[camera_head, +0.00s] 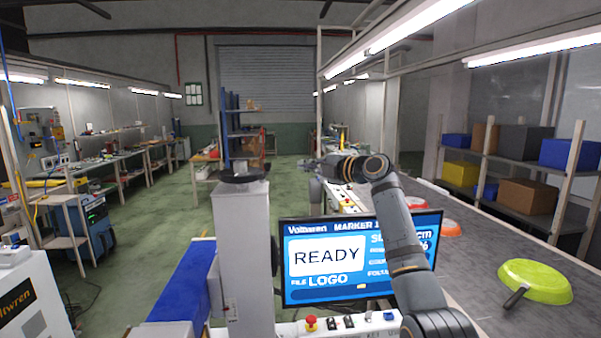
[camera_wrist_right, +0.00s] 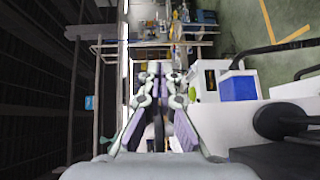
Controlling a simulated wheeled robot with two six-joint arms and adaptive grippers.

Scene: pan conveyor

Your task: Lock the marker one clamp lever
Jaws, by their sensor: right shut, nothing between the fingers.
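The marker one screen (camera_head: 358,258) stands in front of me in the head view and reads READY and FILE LOGO. A tall grey column (camera_head: 245,240) with a black round top stands left of it. I cannot make out the clamp lever for certain in either view. My right arm reaches forward past the screen. Its gripper (camera_head: 322,166) is small and far ahead, above the belt side. In the right wrist view the gripper (camera_wrist_right: 160,72) is shut with nothing between its fingers. My left gripper is not in view.
A dark conveyor belt (camera_head: 490,265) on the right carries a green pan (camera_head: 535,282), an orange pan (camera_head: 450,228) and a red pan (camera_head: 413,203). A control panel with a red button (camera_head: 311,322) is below the screen. The left floor (camera_head: 140,235) is open.

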